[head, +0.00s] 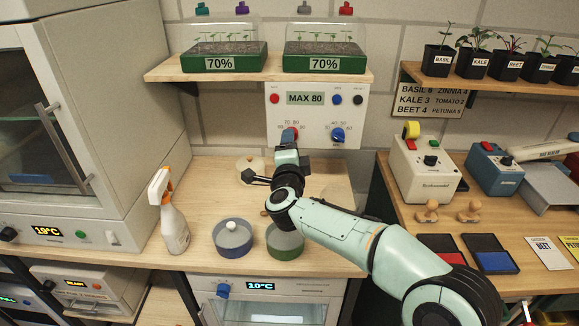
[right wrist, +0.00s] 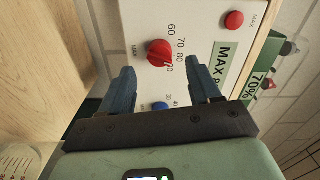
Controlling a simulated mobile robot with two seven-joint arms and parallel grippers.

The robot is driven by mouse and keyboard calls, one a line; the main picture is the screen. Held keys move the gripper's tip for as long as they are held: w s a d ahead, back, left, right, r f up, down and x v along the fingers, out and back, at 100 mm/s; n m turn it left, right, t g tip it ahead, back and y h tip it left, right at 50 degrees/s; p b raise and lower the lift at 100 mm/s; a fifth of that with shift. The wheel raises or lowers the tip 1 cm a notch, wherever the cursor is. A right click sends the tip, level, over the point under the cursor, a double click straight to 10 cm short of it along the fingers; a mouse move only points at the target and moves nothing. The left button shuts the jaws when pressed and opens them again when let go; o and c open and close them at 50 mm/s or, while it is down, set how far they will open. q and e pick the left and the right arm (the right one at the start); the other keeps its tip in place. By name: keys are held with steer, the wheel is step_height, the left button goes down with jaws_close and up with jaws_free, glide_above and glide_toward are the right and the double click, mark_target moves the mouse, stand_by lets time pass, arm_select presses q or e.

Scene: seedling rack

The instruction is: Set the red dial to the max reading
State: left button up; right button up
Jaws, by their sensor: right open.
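The red dial (head: 294,131) is on the lower left of a white control panel (head: 352,103), partly hidden by my gripper in the head view. In the right wrist view the red dial (right wrist: 159,53) shows whole, with 60, 70 and 80 marks beside it. The panel's display (head: 305,98) reads MAX 80. My right gripper (head: 288,141) is in front of the red dial. In the wrist view its open fingers (right wrist: 160,66) stand to either side of the dial, just short of it, with nothing held. My left gripper is not in view.
A blue dial (head: 338,135) is right of the red one. A red button (head: 275,99), a blue button (head: 337,99) and a black button (head: 358,100) flank the display. A shelf (head: 260,75) with seedling trays is above. Bowls and a spray bottle (head: 170,212) stand below.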

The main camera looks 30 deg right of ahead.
steer(key=v, duration=0.9)
